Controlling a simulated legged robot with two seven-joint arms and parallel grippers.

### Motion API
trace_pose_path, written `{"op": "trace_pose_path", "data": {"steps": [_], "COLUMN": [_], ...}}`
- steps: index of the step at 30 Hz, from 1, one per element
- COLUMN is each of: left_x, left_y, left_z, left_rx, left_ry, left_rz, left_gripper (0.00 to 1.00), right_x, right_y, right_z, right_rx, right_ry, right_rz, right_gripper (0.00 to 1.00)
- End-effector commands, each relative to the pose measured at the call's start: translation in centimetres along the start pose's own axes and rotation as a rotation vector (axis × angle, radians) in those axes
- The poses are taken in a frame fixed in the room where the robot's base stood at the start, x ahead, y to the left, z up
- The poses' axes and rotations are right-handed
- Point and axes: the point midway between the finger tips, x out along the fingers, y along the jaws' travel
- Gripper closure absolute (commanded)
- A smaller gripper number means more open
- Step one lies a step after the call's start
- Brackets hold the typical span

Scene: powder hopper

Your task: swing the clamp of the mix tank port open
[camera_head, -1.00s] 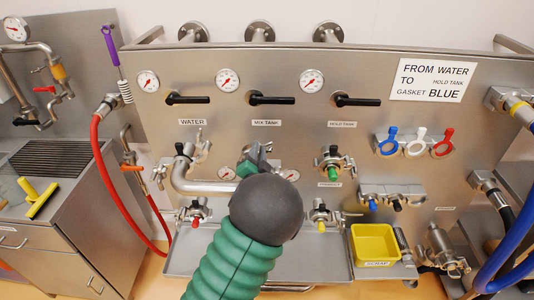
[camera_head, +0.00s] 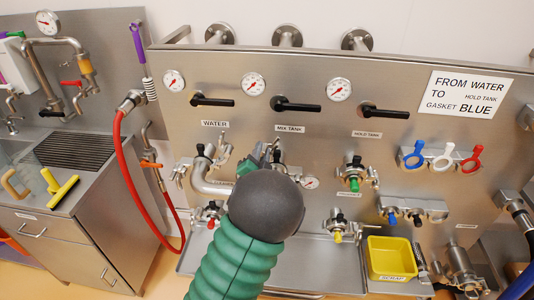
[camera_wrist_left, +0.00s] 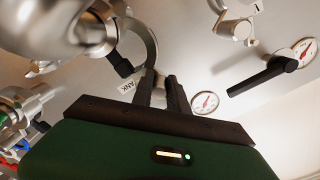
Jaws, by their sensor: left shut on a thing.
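The mix tank port (camera_head: 284,168) is on the steel panel below the MIX TANK label, partly hidden behind my left wrist and gripper. My left gripper (camera_head: 261,156) is at the left of this port. In the left wrist view its dark fingers (camera_wrist_left: 160,92) are shut at the end of a curved metal band, the clamp (camera_wrist_left: 146,40). The band stands out from its fitting, with a black knob (camera_wrist_left: 122,68) beside it. The exact finger contact is small and partly hidden. My right gripper is not in view.
A bent steel pipe (camera_head: 208,182) lies left of the port. The black mix tank handle (camera_head: 297,105) and gauges are above. A yellow scrap bin (camera_head: 390,259) stands on the lower right ledge.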

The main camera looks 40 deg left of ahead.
Motion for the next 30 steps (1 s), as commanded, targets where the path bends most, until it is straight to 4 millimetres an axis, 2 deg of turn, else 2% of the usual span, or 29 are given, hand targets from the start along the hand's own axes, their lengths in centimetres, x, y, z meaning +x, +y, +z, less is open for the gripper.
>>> {"op": "trace_pose_path", "data": {"steps": [5, 17, 26, 30], "left_x": [0.1, 0.0, 0.1, 0.1], "left_y": [-0.1, -2.4, -2.5, -2.6], "left_z": [0.0, 2.8, 2.8, 4.0], "left_rx": [0.001, 0.001, 0.001, 0.001], "left_ry": [0.001, 0.002, 0.003, 0.002], "left_rz": [-0.002, -0.004, -0.002, -0.004], "left_gripper": [1.0, 1.0, 1.0, 1.0], "right_x": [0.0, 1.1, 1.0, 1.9], "right_y": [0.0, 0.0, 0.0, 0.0], "right_z": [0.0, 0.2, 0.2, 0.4], "right_rx": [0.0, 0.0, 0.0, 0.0], "right_ry": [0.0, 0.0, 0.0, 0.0], "right_rz": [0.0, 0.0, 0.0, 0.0], "right_gripper": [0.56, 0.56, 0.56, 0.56]}}
